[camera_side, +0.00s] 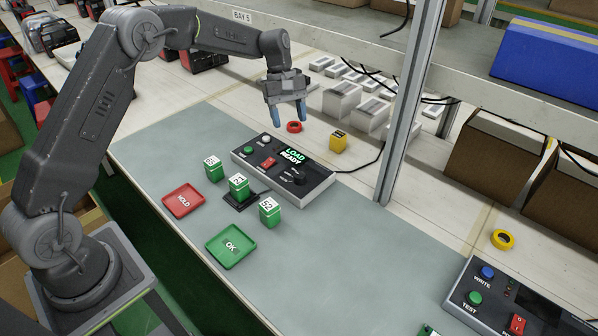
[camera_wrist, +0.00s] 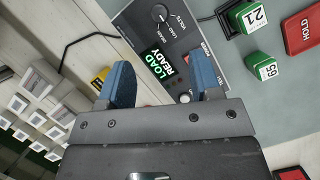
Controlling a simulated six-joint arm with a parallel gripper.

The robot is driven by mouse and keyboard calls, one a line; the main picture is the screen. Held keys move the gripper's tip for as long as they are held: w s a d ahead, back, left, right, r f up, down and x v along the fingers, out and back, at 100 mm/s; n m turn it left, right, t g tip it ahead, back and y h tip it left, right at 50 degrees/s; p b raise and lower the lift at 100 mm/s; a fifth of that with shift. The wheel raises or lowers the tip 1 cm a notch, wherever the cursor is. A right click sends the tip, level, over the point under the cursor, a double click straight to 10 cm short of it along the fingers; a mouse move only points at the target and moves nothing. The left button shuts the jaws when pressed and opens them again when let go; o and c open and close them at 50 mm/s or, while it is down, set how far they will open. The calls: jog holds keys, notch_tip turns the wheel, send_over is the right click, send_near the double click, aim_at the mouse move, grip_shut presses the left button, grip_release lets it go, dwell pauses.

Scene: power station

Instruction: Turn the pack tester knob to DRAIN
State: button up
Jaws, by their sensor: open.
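The pack tester (camera_side: 322,188) is a dark grey box with a screen reading LOAD READY. Its black knob (camera_side: 300,178) is near the right end of the panel in the side view. The screen suggests LOAD, but I cannot tell the pointer's direction surely. My gripper (camera_side: 288,112) is open and empty, above and behind the tester. In the wrist view its blue fingers (camera_wrist: 165,82) are apart, with the knob beyond them.
A green numbered pack (camera_side: 239,188) sits on a black cradle, with two more beside it. A red HOLD tray (camera_side: 183,201) and green OK tray (camera_side: 231,246) lie in front. A yellow block (camera_side: 338,143) and red ring (camera_side: 294,127) are behind the tester. A metal post (camera_side: 408,110) stands right.

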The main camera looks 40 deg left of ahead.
aim_at(299, 175)
jog(key=shift+n, duration=0.4)
jog(key=x, duration=1)
jog(key=w+x, duration=0.1)
jog(key=x, duration=0.5)
jog(key=shift+a+f, duration=0.25)
jog(key=shift+a, duration=0.15)
jog(key=c, duration=0.9)
